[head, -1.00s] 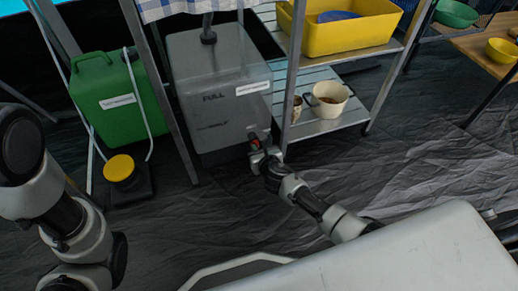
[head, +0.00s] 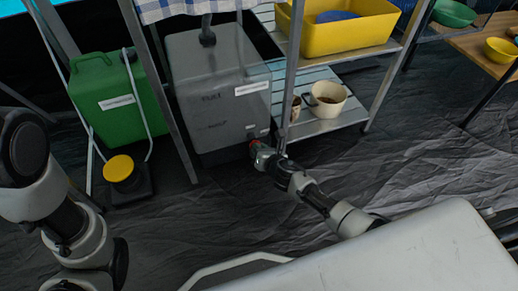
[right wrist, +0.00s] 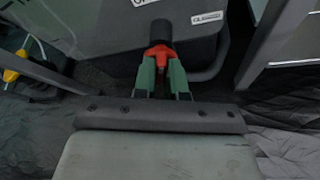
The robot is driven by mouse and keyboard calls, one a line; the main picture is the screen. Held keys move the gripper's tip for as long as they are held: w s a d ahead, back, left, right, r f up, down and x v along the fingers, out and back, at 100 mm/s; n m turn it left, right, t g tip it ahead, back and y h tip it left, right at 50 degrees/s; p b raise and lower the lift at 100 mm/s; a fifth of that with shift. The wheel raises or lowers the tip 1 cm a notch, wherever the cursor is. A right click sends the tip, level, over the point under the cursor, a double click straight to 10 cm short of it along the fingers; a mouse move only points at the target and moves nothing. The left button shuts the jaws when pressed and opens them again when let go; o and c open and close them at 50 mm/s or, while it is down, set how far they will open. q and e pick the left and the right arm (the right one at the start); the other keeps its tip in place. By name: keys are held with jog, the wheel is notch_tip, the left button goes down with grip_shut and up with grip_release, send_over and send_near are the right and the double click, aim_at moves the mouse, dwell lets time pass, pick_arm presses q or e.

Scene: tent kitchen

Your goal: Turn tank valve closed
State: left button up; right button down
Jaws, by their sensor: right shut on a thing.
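The tank (head: 215,75) is a grey translucent box standing under the metal frame in the head view; its side also shows in the right wrist view (right wrist: 95,22). Its valve has a red handle (right wrist: 159,53) below a dark round body (right wrist: 160,32), low on the tank's front. My right gripper (right wrist: 161,68), with green fingers, is shut on the red handle, one finger on each side. In the head view my right gripper (head: 256,150) reaches the tank's lower right corner and largely hides the valve. My left arm shows at the left, but its gripper is out of view.
A green jerrycan (head: 115,95) and a yellow-topped black container (head: 121,170) stand left of the tank. A shelf (head: 318,125) with a pot (head: 327,98) and a yellow tub (head: 345,32) is at the right. A metal leg (head: 291,85) stands close to my gripper.

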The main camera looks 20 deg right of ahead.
jog(key=m+t+y+b, duration=0.1)
jog(key=m+b, duration=0.1)
jog(key=m, duration=0.1)
jog(key=m+t+y+b, duration=0.1)
jog(key=m+y, duration=0.1)
jog(key=m, duration=0.1)
jog(key=d+f+m+y+b, duration=0.1)
jog(key=m+b, duration=0.1)
jog(key=m, duration=0.2)
jog(key=shift+w+t+b, duration=0.25)
jog(key=shift+t+b, duration=0.05)
jog(key=shift+t, duration=0.1)
jog(key=shift+a, duration=0.1)
jog(key=shift+r+m, duration=0.1)
jog(key=shift+m, duration=0.2)
jog(key=c, duration=1.2)
grip_release()
jog(key=shift+w+a, duration=0.1)
jog(key=shift+a, duration=0.05)
jog(key=shift+y, duration=0.3)
